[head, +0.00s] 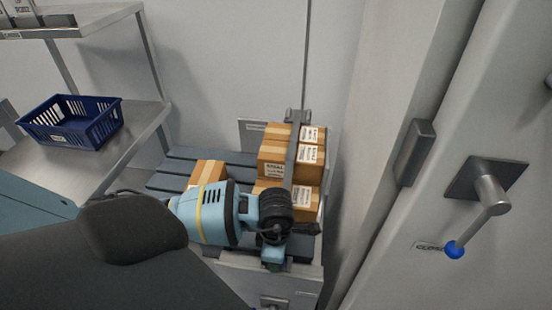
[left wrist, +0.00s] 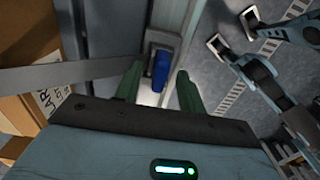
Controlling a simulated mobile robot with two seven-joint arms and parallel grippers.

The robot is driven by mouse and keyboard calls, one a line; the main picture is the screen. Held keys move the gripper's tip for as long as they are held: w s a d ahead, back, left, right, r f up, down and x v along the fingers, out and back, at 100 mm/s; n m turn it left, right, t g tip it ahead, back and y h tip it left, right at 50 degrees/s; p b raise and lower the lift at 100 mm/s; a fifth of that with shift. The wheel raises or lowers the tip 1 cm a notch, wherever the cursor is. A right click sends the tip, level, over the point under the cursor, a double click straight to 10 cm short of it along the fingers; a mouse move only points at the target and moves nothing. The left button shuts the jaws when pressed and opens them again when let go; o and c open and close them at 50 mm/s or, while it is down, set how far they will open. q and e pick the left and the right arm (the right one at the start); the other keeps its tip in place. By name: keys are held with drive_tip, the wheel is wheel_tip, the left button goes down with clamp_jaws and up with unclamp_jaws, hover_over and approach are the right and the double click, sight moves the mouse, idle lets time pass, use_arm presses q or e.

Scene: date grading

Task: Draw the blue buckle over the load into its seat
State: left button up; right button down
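Several brown boxes (head: 275,152) with white labels are stacked on a dark slatted deck (head: 180,165). A grey strap (head: 291,150) runs down over the stack and also crosses the left of the left wrist view (left wrist: 70,72). The blue buckle (left wrist: 161,70) shows between my green fingers at a pale metal fitting (left wrist: 160,42); whether it is locked in the fitting cannot be told. My left gripper (head: 278,264) is low at the front of the load. Its fingers stand apart on either side of the buckle, with gaps visible. The buckle is hidden in the head view.
A blue crate (head: 72,122) stands on a metal shelf (head: 120,140) at the left. A lower box (head: 208,172) sits left of the stack. A pale wall and a door with a blue-tipped handle (head: 488,205) close off the right.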

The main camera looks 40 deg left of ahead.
drive_tip(key=shift+w, duration=0.2)
use_arm(q)
drive_tip(key=shift+r, duration=0.4)
wheel_tip(320, 180, up, 6)
drive_tip(key=shift+f+p, duration=0.1)
drive_tip(key=shift+p, duration=0.2)
drive_tip(key=shift+r, duration=0.6)
use_arm(e)
drive_tip(key=shift+s+r, duration=0.15)
drive_tip(key=shift+r, duration=0.1)
